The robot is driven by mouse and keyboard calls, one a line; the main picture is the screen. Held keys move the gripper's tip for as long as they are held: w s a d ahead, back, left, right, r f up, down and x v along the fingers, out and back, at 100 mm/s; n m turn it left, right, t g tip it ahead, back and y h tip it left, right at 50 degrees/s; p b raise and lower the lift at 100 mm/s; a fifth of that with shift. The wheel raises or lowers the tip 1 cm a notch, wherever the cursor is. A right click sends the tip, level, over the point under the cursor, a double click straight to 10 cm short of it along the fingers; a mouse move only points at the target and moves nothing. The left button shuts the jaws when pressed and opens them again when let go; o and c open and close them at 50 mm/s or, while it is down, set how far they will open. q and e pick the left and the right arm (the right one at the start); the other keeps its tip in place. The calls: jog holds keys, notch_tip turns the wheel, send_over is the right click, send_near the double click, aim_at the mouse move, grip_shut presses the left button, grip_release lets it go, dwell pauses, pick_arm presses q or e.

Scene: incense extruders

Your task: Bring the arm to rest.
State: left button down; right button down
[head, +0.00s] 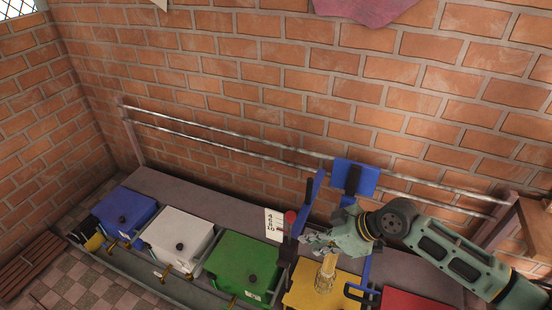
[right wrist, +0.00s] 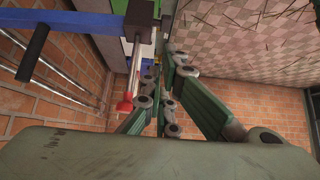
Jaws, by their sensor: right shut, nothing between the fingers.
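My right arm comes in from the right in the head view, and its green-grey gripper (head: 318,241) hangs over the yellow box near the blue frame. In the right wrist view the fingers of this gripper (right wrist: 162,62) are shut with nothing between them. A red-knobbed lever (head: 290,217) stands just left of the gripper; its red knob and pale rod also show close to the fingers in the right wrist view (right wrist: 125,104). I cannot tell whether they touch. My left gripper is in neither view.
Blue (head: 124,208), white (head: 178,238), green (head: 243,262), yellow (head: 345,290) and red (head: 412,301) boxes stand in a row on the bench. A blue upright frame (head: 355,176) and a white card (head: 274,224) stand near the gripper. Metal rails (head: 215,144) run along the brick wall behind.

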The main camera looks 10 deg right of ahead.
jog(key=s+a+f+m+h, duration=0.1)
jog(key=s+a+f, duration=0.3)
jog(key=s+a, duration=0.45)
jog(key=s+d+f+m+g+h, duration=0.1)
jog(key=s+d+m+h, duration=0.65)
jog(key=s, duration=0.65)
notch_tip(320, 180, down, 25)
jog(key=s+d+g+y, duration=0.1)
jog(key=d+y, duration=0.1)
jog(key=s+d+f+g, duration=0.1)
jog(key=s+d+f, duration=0.2)
jog(key=s+f, duration=1.4)
jog(key=shift+s+g, duration=0.3)
jog(key=shift+s, duration=0.05)
jog(key=shift+s, duration=0.15)
